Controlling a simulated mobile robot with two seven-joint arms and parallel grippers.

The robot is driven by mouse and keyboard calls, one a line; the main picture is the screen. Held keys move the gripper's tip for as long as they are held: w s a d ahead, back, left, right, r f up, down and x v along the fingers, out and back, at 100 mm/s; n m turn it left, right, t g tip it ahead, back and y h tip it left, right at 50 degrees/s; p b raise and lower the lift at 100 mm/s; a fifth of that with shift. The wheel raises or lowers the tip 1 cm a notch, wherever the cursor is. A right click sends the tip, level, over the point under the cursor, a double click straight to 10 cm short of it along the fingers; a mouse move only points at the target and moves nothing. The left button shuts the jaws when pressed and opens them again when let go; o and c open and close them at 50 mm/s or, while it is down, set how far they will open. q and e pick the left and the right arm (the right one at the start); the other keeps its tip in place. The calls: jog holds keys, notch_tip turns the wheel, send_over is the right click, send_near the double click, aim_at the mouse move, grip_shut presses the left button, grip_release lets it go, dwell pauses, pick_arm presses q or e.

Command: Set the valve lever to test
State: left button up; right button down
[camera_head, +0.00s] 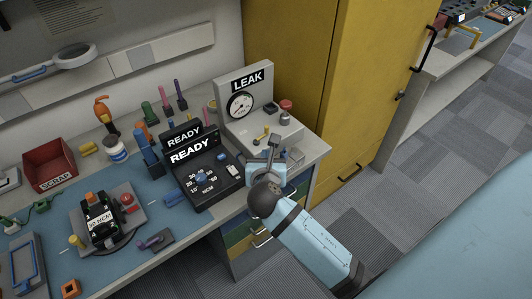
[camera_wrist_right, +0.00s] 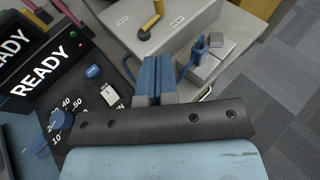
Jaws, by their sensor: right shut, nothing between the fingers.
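The leak station (camera_head: 247,88) is a grey unit with a round gauge under a LEAK sign. A short yellow valve lever (camera_head: 262,133) stands on its top. My right gripper (camera_head: 274,145) is in front of the station. Its blue fingers (camera_wrist_right: 157,72) are together and empty, apart from the lever. My left gripper is not in view.
A black READY controller with a blue knob (camera_head: 201,179) stands left of the station. A yellow cabinet (camera_head: 300,60) stands behind. The floor at the right is clear.

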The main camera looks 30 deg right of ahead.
aim_at(266, 129)
jog(key=x, duration=1)
jog(key=shift+w+r, duration=0.1)
jog(key=shift+r, duration=0.2)
jog(key=shift+w+d, duration=0.45)
jog(key=shift+w, duration=0.1)
jog(key=shift+r+n+y+p, duration=0.15)
jog(key=shift+n+y+p, duration=0.15)
jog(key=shift+p, duration=0.3)
jog(key=shift+w+d, duration=0.1)
jog(key=shift+n+t+y+p, duration=0.4)
jog(key=shift+y+p, duration=0.1)
jog(key=shift+p, duration=0.2)
